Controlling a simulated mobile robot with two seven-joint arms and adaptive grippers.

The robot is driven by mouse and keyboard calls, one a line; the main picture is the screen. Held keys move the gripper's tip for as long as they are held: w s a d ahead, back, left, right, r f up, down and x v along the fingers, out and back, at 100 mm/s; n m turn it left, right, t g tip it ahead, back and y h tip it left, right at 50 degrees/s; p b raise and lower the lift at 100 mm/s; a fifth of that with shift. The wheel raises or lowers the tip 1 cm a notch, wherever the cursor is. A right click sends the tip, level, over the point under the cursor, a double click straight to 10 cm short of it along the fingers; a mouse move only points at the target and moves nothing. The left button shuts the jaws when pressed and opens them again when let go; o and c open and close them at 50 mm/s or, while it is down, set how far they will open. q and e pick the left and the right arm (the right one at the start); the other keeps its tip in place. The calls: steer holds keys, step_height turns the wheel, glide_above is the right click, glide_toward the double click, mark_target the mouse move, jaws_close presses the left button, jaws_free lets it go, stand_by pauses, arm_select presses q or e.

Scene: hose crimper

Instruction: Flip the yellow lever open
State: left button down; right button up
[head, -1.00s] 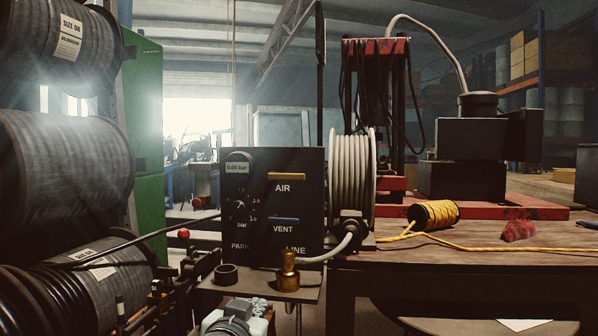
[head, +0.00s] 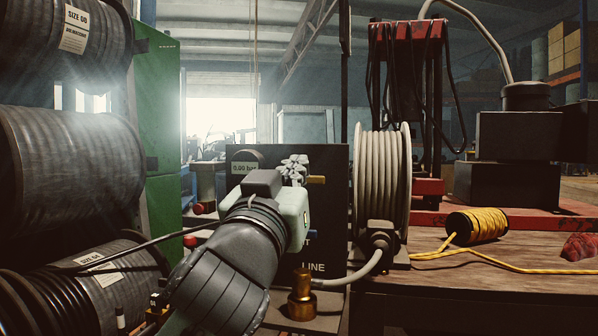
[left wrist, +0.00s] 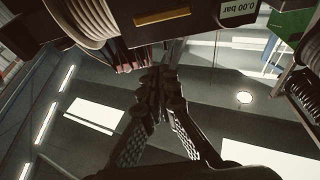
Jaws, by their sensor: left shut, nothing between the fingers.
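The yellow lever (head: 317,180) lies horizontal on the black control panel (head: 335,165). In the head view only its right end shows, beside my left gripper (head: 295,166), which hides the rest. The left wrist view shows the yellow lever (left wrist: 166,15) whole, at the top on the dark panel. My left gripper is shut and empty in front of the panel, and its closed fingertips (left wrist: 158,78) appear below the lever in the wrist view, apart from it. My right gripper is in neither view.
A hose reel (head: 382,180) stands right of the panel. A brass fitting (head: 301,295) sits below it. A yellow cord spool (head: 477,225) lies on the wooden bench (head: 450,277). Large dark hose reels (head: 70,160) fill the left side.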

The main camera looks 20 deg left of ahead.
arm_select(q)
steer(key=p+x, duration=0.1)
steer(key=x, duration=0.7)
steer(key=shift+w+a, duration=0.1)
steer(key=shift+w, duration=0.25)
steer(key=shift+s+f, duration=0.2)
steer(key=shift+f, duration=1.75)
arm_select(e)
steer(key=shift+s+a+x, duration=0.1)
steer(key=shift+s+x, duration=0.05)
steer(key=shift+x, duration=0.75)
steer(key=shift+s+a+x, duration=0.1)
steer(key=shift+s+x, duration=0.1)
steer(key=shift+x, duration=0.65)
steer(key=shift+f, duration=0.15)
arm_select(q)
steer(key=shift+a+f, duration=0.1)
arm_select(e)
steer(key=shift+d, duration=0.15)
